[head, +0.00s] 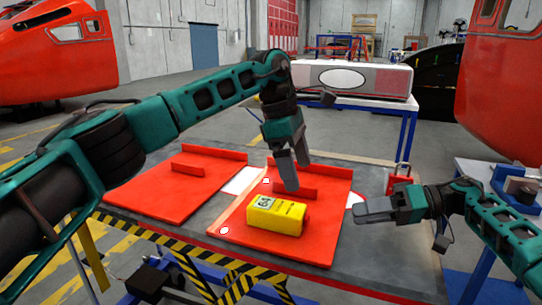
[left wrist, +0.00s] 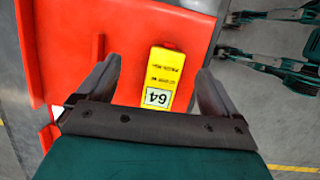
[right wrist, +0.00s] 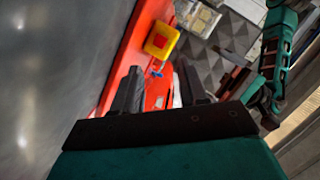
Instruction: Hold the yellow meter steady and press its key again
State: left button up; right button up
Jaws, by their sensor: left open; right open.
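The yellow meter (head: 275,217) lies on the right red panel (head: 318,245) on the table, with its display reading 64. A red key shows at its far end in the left wrist view, where the meter (left wrist: 162,75) lies between and ahead of the open fingers. My left gripper (head: 288,170) is open, pointing down above the panel just behind the meter, not touching it as far as I can tell. My right gripper (head: 375,209) is open and empty, right of the meter at the panel's right side. The right wrist view shows the meter's end with the red key (right wrist: 159,41).
A second red panel (head: 165,195) lies to the left. A red padlock-like item (head: 399,180) stands at the table's right rear. A raised red strip (head: 295,190) lies behind the meter. A striped table edge (head: 200,255) runs along the front. Large red nosecones stand at both sides.

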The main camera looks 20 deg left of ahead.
aim_at(271, 204)
pick_arm(q)
jog(key=a+r+y, duration=0.1)
jog(key=a+y, duration=0.2)
jog(key=a, duration=0.2)
jog(key=f, duration=1.2)
jog(key=shift+s+f, duration=0.2)
jog(key=shift+s, duration=0.1)
jog(key=shift+c, duration=0.2)
jog(key=c, duration=1.3)
jog(key=shift+f, duration=0.1)
pick_arm(e)
jog(key=shift+c, duration=0.4)
